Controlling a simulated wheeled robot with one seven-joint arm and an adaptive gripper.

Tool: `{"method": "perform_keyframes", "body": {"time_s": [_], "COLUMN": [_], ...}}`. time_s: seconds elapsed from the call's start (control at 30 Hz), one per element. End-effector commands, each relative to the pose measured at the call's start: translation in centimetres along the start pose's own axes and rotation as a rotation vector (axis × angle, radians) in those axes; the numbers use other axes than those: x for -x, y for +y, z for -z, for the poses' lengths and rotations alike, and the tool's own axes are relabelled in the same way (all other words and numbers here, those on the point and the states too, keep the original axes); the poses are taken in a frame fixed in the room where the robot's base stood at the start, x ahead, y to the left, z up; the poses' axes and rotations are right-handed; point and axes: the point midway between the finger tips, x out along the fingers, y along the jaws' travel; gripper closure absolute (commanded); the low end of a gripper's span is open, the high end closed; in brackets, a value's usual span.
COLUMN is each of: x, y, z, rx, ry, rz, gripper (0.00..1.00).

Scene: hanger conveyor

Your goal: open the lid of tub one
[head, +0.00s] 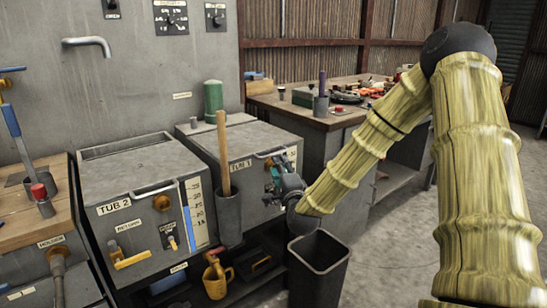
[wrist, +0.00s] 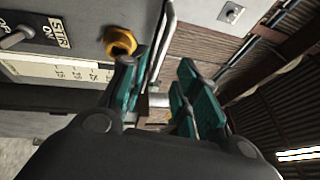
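Tub one (head: 262,200) is a grey metal box labelled "TUB 1", right of tub two. Its grey lid (head: 235,143) lies flat and closed on top. My gripper (head: 274,180) is at the tub's front right, just below the lid edge, partly hiding the front. In the wrist view my gripper's teal fingers (wrist: 162,88) are spread apart. A thin bent metal rod (wrist: 162,50) shows beyond and between them, and I cannot tell whether they touch it. An orange-yellow knob (wrist: 120,42) is close to the left finger.
Tub two (head: 150,215) stands to the left. A holder with a wooden-handled tool (head: 223,155) hangs between the tubs. A green cylinder (head: 213,102) stands behind tub one. A dark bin (head: 318,262) is on the floor below my gripper. A cluttered workbench (head: 300,112) is behind.

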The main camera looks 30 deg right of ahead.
Motion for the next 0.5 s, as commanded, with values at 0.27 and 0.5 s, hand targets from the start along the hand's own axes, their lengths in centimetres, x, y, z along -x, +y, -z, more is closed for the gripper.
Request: {"method": "perform_keyframes", "body": {"time_s": [0.27, 0.5], "x": [-4.6, -7.3], "y": [0.1, 0.1], "z": [-0.1, -0.1], "rx": [0.004, 0.003], "ry": [-0.001, -0.002], "rz": [0.0, 0.0], "gripper": [0.69, 0.69]}}
